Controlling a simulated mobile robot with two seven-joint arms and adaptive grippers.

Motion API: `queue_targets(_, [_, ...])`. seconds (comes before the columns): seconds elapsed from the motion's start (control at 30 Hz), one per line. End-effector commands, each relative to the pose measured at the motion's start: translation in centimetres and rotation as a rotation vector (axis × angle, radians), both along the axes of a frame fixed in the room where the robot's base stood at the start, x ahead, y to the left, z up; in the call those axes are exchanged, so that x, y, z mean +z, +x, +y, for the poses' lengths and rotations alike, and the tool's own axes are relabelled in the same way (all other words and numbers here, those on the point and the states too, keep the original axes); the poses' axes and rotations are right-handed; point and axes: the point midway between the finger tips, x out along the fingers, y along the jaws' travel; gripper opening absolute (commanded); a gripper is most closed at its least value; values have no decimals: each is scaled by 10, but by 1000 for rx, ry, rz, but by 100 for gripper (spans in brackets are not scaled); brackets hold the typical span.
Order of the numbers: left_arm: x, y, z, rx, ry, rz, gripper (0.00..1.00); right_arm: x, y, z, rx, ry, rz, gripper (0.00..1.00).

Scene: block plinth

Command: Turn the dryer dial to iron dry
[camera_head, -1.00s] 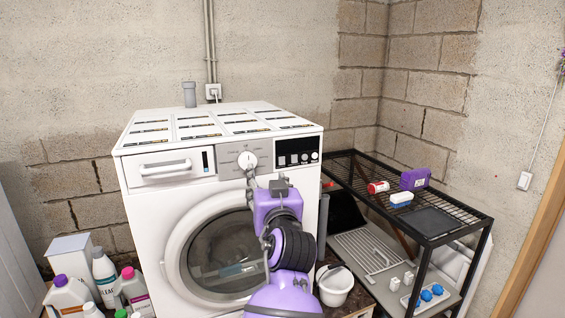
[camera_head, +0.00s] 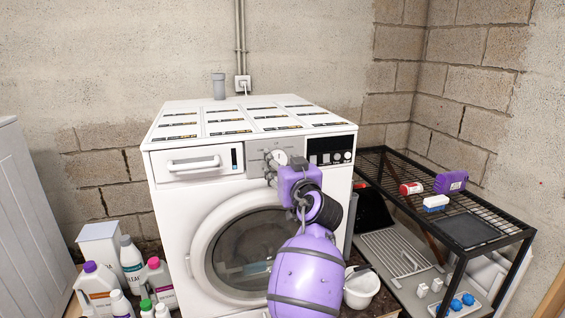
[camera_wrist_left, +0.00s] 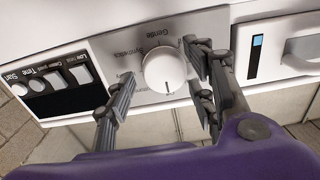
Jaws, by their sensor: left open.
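The white round dial (camera_head: 277,157) sits on the grey panel of the white front-loading machine (camera_head: 180,216). In the left wrist view the dial (camera_wrist_left: 164,70) is large and central, with a small mark near its lower edge in that picture. "Gentle" and what looks like "Synthetics" show around it; I cannot read iron dry. My left gripper (camera_head: 272,173) is at the panel just below the dial. In the left wrist view the open gripper (camera_wrist_left: 165,88) has fingers on both sides of the dial, apparently not gripping it. My right gripper is out of view.
A drawer handle (camera_head: 194,164) is left of the dial and a black button panel (camera_head: 330,150) is right. Several bottles (camera_head: 130,262) stand at the lower left. A black wire rack (camera_head: 468,205) stands at the right. A white bucket (camera_head: 361,290) is beside the machine.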

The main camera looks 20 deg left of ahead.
Motion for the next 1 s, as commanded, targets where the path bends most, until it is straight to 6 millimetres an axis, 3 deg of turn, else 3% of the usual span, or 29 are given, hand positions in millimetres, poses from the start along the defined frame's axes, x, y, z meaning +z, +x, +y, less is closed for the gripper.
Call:
queue_targets(0.27, [-1, 2, 1, -1, -1, 1, 50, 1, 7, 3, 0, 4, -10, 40])
queue_targets(0.6, [-1, 2, 0, -2, -1, 1, 9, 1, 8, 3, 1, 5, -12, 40])
queue_targets(1.0, [1, 3, 0, -4, 69, 46, 9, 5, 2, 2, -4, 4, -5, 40])
